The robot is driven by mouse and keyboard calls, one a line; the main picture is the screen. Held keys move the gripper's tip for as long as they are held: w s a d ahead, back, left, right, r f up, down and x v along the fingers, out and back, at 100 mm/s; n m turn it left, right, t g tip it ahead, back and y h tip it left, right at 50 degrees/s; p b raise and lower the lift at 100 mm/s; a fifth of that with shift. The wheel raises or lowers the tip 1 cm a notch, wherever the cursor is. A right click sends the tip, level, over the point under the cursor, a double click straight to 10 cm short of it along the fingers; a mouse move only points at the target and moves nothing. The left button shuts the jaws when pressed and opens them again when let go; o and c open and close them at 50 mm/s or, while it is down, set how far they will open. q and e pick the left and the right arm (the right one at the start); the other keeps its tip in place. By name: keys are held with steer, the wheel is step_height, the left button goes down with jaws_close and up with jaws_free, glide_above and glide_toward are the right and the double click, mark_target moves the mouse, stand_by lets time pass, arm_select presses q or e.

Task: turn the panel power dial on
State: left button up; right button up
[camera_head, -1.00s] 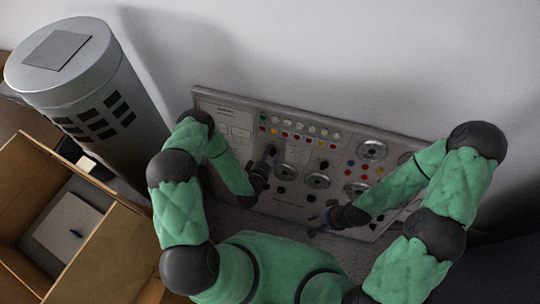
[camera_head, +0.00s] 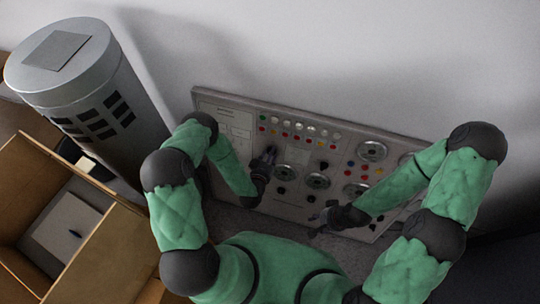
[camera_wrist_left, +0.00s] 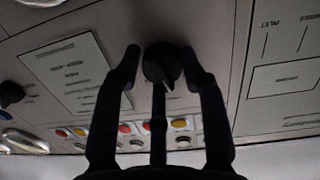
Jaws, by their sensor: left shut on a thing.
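The grey control panel (camera_head: 296,212) leans against the wall, with rows of buttons, dials and round gauges. In the left wrist view a black round dial (camera_wrist_left: 160,66) with a pale pointer line sits between my left gripper's fingers (camera_wrist_left: 160,52). The fingers are closed about the dial's sides, one at its left, one at its right and one below. In the head view my left gripper (camera_head: 268,154) is at the left-middle of the panel and hides the dial. My right gripper (camera_head: 315,224) is near the panel's lower edge, with its fingers apart and nothing seen between them.
A row of coloured buttons (camera_wrist_left: 125,128) lies close by the dial. A grey cylinder (camera_head: 95,85) stands left of the panel. An open cardboard box (camera_head: 110,240) is at the lower left. The pale wall (camera_head: 330,50) rises behind the panel.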

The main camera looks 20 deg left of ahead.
arm_select(q)
steer(key=m, duration=0.3)
steer(key=m+y+b, duration=0.1)
steer(key=m, duration=0.3)
steer(key=m+b, duration=0.1)
steer(key=m, duration=0.2)
steer(key=shift+s+a+f+y, duration=0.1)
steer(key=shift+s+f+y, duration=0.2)
steer(key=shift+f+y, duration=0.1)
steer(key=shift+m, duration=0.4)
steer(key=o, duration=0.9)
steer(key=shift+o, duration=1)
steer(key=shift+a, duration=0.1)
steer(key=shift+w+r, duration=0.1)
steer(key=shift+r, duration=0.05)
steer(key=shift+r, duration=0.1)
